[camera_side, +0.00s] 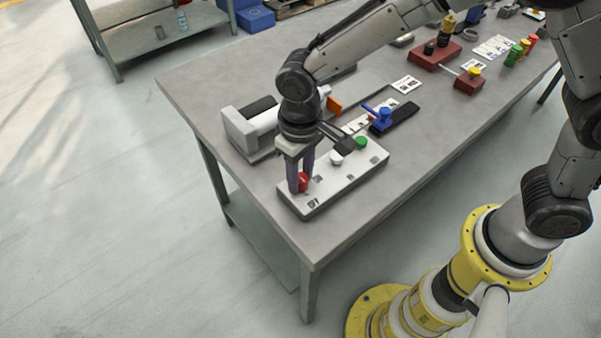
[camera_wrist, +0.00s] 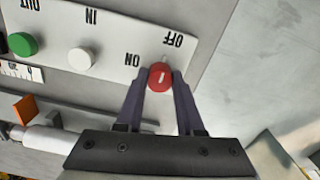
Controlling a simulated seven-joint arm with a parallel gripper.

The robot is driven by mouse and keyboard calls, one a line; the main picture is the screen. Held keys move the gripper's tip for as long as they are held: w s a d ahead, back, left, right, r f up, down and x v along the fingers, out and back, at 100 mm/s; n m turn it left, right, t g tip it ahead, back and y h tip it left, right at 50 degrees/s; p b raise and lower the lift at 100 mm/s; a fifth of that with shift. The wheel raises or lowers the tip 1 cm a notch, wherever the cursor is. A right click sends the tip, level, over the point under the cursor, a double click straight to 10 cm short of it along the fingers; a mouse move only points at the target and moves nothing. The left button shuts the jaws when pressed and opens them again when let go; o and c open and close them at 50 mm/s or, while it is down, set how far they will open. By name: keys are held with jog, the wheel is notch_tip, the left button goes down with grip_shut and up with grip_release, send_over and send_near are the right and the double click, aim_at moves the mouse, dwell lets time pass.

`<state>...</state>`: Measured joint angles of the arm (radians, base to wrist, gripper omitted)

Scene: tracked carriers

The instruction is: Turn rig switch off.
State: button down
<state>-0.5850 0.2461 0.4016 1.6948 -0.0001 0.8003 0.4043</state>
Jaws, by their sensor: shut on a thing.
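The rig switch is a red round knob (camera_side: 303,181) at the near-left end of a white rig panel (camera_side: 338,188). In the wrist view, the red knob (camera_wrist: 160,77) carries a short white line on its top, roughly upright in the picture. The panel (camera_wrist: 120,35) shows upside-down labels, OFF to the upper right of the knob and ON to its left. My gripper (camera_side: 299,186) points down over the knob. In the wrist view, its two dark fingers (camera_wrist: 161,80) are shut on the knob from both sides. The fingers partly hide the knob in the side view.
A white button (camera_side: 336,157) and a green button (camera_side: 361,143) stand on the same panel. A grey and white device (camera_side: 240,133) lies beside it on the table. A blue-handled part (camera_side: 384,114) is behind. Red blocks (camera_side: 436,56) stand further back.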

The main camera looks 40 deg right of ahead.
aim_at(300, 177)
jog(key=c, duration=0.5)
grip_release()
jog(key=shift+r, duration=0.15)
notch_tip(300, 177, up, 14)
jog(key=shift+f, duration=0.15)
jog(key=s+d+r+m+t, duration=0.25)
jog(key=d+r, duration=0.25)
jog(key=d, duration=0.3)
jog(key=s+d+r+m+t, duration=0.1)
jog(key=s+d+r, duration=0.25)
jog(key=d, duration=0.45)
jog(key=s+d+f, duration=0.2)
jog(key=s, duration=0.2)
jog(key=s+d+f+n+t, duration=0.1)
jog(key=s+d+f, duration=0.1)
jog(key=s, duration=0.1)
jog(key=s+d+f+t, duration=0.1)
jog(key=s+d+f, duration=0.1)
jog(key=s, duration=0.2)
jog(key=shift+s+d+n, duration=0.25)
jog(key=shift+s, duration=0.05)
